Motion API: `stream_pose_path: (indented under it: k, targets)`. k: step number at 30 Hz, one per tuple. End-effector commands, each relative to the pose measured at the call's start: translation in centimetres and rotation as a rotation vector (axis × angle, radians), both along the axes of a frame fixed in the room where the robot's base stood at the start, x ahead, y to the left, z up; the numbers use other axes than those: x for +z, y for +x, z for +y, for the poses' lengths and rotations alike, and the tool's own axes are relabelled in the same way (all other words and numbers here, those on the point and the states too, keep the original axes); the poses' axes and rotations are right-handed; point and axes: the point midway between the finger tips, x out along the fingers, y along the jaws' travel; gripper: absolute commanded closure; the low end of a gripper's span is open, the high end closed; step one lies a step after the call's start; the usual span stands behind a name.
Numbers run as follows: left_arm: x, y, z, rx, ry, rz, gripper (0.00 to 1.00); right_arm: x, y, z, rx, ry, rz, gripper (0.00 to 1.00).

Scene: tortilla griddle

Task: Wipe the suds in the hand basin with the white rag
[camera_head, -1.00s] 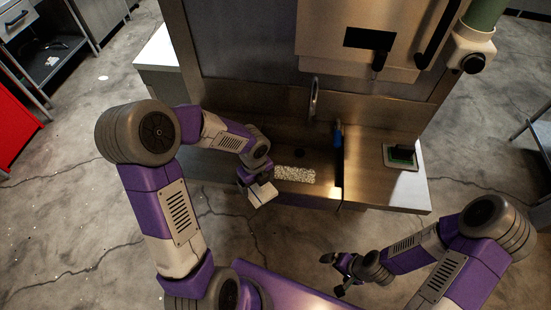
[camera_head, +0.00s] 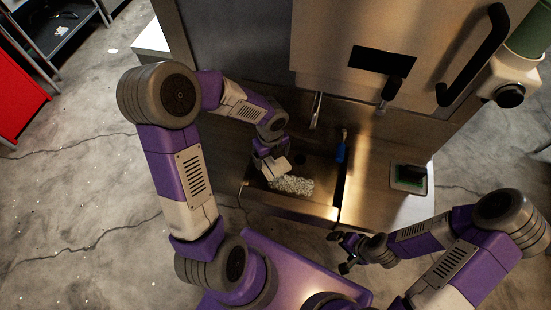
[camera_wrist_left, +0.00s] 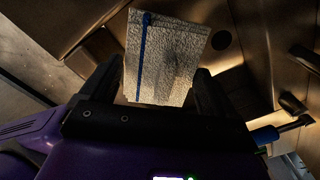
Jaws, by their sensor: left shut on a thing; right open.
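The hand basin (camera_head: 325,190) is a metal sink in the counter, under a tap. A patch of speckled white suds (camera_head: 292,185) lies on its floor near the front. My left gripper (camera_head: 268,160) is inside the basin, shut on the white rag (camera_head: 276,168), just behind and left of the suds. In the left wrist view the rag (camera_wrist_left: 165,60) is textured with a blue stripe, between the dark fingers (camera_wrist_left: 160,95). Whether the rag touches the suds or basin floor is unclear. My right gripper (camera_head: 345,252) is open and empty, in front of the counter.
The tap (camera_head: 316,110) stands at the basin's back. A blue-handled item (camera_head: 341,150) is at its right side. A dark block on a green pad lies in a tray (camera_head: 409,188) on the right counter. A wall unit with a handle (camera_head: 478,55) rises behind.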

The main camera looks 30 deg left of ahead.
Motion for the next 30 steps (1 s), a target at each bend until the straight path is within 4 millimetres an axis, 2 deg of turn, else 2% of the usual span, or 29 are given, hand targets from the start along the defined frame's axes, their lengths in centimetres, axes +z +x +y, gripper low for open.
stream_pose_path:
  k: [1, 10, 21, 30]
  targets:
    - [-0.8, 0.0, 0.0, 0.000, 0.000, 0.001, 0.40, -0.7, 0.0, 0.0, 0.000, 0.000, 0.001, 0.00]
    - [-2.7, 0.0, 0.0, 0.000, 0.000, 0.001, 0.40, -2.4, -0.1, 0.0, 0.000, 0.000, 0.002, 0.00]
    - [-6.4, -0.1, 0.0, 0.001, 0.000, 0.002, 0.40, -5.6, -0.1, 0.0, -0.001, 0.000, 0.001, 0.00]
    - [-6.9, 0.0, 0.0, 0.001, 0.000, 0.001, 0.40, -6.0, -0.1, 0.0, 0.001, 0.000, 0.002, 0.00]
